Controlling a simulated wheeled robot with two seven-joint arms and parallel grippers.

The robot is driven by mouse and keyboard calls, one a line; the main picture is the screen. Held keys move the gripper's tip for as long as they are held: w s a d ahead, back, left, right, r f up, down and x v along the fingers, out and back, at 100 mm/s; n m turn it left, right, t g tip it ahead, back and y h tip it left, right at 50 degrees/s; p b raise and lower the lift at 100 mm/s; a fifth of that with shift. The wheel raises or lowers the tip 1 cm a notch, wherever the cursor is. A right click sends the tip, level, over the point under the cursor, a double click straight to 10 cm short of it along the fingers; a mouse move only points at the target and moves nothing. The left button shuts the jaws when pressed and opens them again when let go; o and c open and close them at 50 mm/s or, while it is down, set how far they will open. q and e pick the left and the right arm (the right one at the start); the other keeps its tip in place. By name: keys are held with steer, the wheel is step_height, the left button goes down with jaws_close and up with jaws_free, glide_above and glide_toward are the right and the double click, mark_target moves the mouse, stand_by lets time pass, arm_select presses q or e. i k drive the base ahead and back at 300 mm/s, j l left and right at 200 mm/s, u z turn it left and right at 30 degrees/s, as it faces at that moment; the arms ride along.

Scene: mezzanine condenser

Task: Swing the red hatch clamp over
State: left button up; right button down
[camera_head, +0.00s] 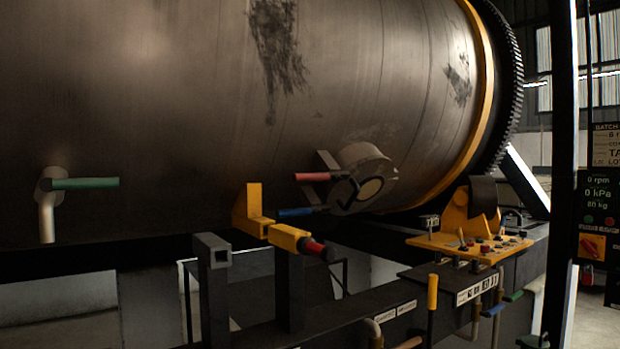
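The red hatch clamp (312,177) is a short red-handled lever at the upper left of a round hatch (366,174) on the side of the large dark drum. Its handle points left and lies about level. A blue-handled lever (296,212) sits at the hatch's lower left, also pointing left and slightly tilted. The hatch looks closed against its neck, with a dark curved handle on its face. Neither of my grippers shows in the head view, and nothing touches the clamp.
A yellow bracket (254,212) and a yellow block with a red-tipped end (290,238) stand below left of the hatch. A green-handled valve (85,183) is at far left. A yellow control panel (470,246) and yellow-handled lever (432,300) are at lower right.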

mark_target(335, 176)
steer(key=i+l+u, duration=0.15)
steer(key=i+l, duration=0.15)
steer(key=i, duration=0.3)
steer(key=i+l+u, duration=0.15)
steer(key=i+l, duration=0.2)
steer(key=i, duration=0.2)
steer(key=i+l+u, duration=0.2)
steer(key=i+l, duration=0.2)
steer(key=i, duration=0.2)
